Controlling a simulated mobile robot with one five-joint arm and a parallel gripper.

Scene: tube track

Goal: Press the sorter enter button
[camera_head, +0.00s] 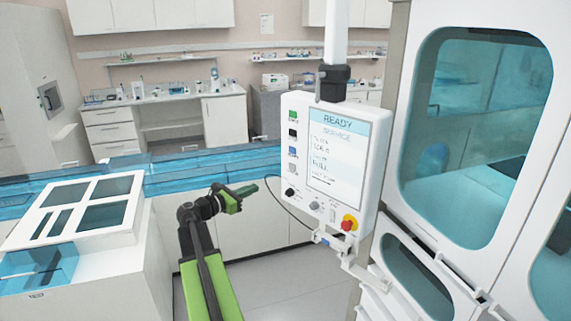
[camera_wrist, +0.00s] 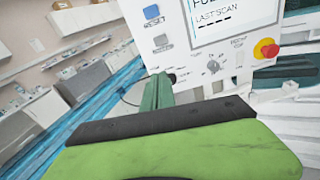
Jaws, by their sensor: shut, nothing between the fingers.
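The white control panel (camera_head: 322,165) hangs from a post, its screen (camera_head: 337,155) showing READY and SERVICE. A column of buttons runs down its left side: green (camera_head: 293,115), black (camera_head: 293,132), blue (camera_head: 293,151) and pale grey (camera_head: 292,168). In the wrist view the blue button (camera_wrist: 151,12) is labelled RESET, and the pale button (camera_wrist: 161,41) sits below it. I cannot read which button is enter. My gripper (camera_head: 272,181) is shut and empty, left of the panel's lower part and apart from the buttons. Its fingers (camera_wrist: 157,91) point toward the panel's lower left in the wrist view.
A white cabinet with teal windows (camera_head: 410,95) stands right. A blue-covered track (camera_head: 205,165) runs behind my arm; a white machine (camera_head: 85,215) stands left.

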